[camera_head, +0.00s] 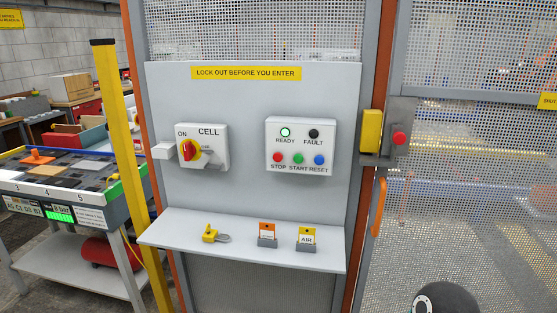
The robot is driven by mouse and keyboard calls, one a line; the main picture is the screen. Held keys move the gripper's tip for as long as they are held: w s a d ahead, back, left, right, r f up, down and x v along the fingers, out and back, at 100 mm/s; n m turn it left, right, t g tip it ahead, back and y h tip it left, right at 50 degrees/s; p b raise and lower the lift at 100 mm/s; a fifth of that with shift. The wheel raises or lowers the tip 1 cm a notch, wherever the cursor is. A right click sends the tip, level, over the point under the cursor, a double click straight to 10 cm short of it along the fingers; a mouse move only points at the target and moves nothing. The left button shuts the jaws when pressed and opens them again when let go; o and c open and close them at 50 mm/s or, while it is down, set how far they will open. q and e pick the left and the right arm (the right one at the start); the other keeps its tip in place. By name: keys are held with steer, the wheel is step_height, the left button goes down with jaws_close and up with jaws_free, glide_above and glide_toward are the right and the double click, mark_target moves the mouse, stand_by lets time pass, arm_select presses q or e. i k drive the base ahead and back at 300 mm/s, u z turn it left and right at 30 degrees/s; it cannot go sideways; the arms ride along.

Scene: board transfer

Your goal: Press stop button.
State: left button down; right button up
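The red stop button (278,157) is at the lower left of the white control box (301,133), above the label STOP. The green start button (298,159) and blue reset button (319,160) sit in a row to its right. Above them, the READY lamp (286,132) shows a green ring with a pale centre, and the FAULT lamp (314,134) is dark. Nothing covers the stop button. Neither gripper shows; a dark rounded part at the bottom right looks like part of my arm.
A CELL switch (190,150) with a red and yellow knob is left of the box. A shelf (180,238) below holds a yellow padlock (209,233) and two tags in holders. A red button (399,138) is on the gate latch at right. A yellow post (117,150) stands left.

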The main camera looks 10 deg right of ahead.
mark_target(277, 157)
steer(key=z, duration=0.45)
steer(key=i, duration=0.35)
steer(key=z, duration=0.25)
